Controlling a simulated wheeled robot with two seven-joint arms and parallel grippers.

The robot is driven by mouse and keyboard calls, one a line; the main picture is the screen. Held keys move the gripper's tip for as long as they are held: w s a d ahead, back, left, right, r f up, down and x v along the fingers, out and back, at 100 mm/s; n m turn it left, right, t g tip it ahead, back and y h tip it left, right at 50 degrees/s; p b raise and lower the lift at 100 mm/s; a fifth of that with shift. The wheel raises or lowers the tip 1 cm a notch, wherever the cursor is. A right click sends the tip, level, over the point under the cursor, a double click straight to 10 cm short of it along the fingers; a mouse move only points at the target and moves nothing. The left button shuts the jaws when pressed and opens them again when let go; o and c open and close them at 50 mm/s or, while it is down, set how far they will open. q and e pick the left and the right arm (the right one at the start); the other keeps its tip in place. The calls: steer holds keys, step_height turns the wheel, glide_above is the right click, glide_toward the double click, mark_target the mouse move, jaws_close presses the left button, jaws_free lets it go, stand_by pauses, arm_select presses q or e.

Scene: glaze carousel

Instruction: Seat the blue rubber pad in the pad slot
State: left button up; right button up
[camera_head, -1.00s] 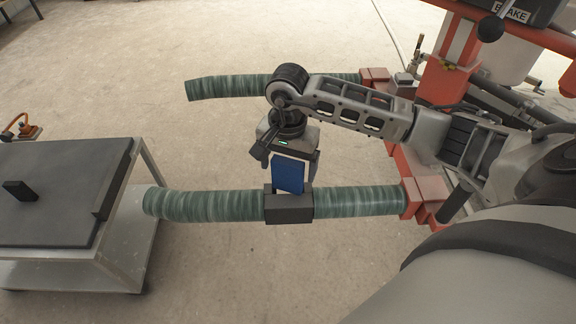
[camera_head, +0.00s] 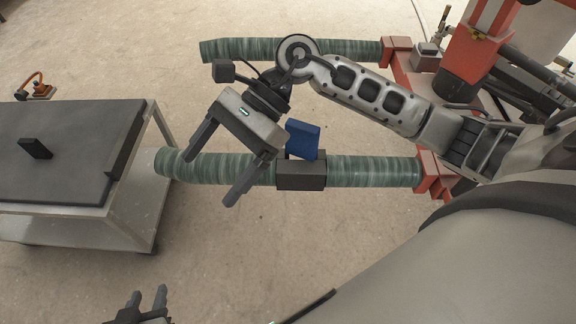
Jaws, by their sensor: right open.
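The blue rubber pad (camera_head: 303,139) stands upright, leaning slightly, at the top of the black block (camera_head: 301,176) on the near green-striped tube. Its lower edge is hidden behind or inside the block, so I cannot tell how deep it sits. The block seems to hold the pad slot, but the opening itself does not show. My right gripper (camera_head: 217,167) is open and empty, left of the pad and apart from it, with its fingers spread over the near tube. My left gripper (camera_head: 148,298) shows at the bottom edge, its two fingers apart and empty.
The near tube (camera_head: 375,171) and the far tube (camera_head: 240,50) reach left from a red frame (camera_head: 432,172). A grey cart (camera_head: 137,200) stands at the left with a dark slab and a small black upright piece (camera_head: 36,149). Bare floor lies between.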

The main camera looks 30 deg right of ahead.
steer(key=a+r+m+t+y, duration=0.55)
steer(key=m+y, duration=0.35)
steer(key=m, duration=0.5)
steer(key=w+d+f+m+t+h, duration=0.35)
steer(key=m+t, duration=0.35)
steer(key=m, duration=0.4)
steer(key=w+d+f+m+t+h, duration=0.25)
steer(key=d+m+t+h, duration=0.35)
steer(key=m, duration=0.6)
steer(key=s+d+f+m+g+h, duration=0.2)
steer(key=s+f+m+h, duration=0.2)
steer(key=s+f+m, duration=0.2)
steer(key=s+d+f+m+g+h, duration=0.2)
steer(key=s+f+m, duration=0.4)
steer(key=f+m, duration=0.5)
step_height(320, 180, down, 3)
steer(key=shift+d+f+g+h, duration=0.15)
steer(key=shift+f+g+h, duration=0.05)
steer(key=shift+g+h, duration=0.7)
steer(key=shift+w, duration=0.1)
steer(key=shift+c, duration=0.4)
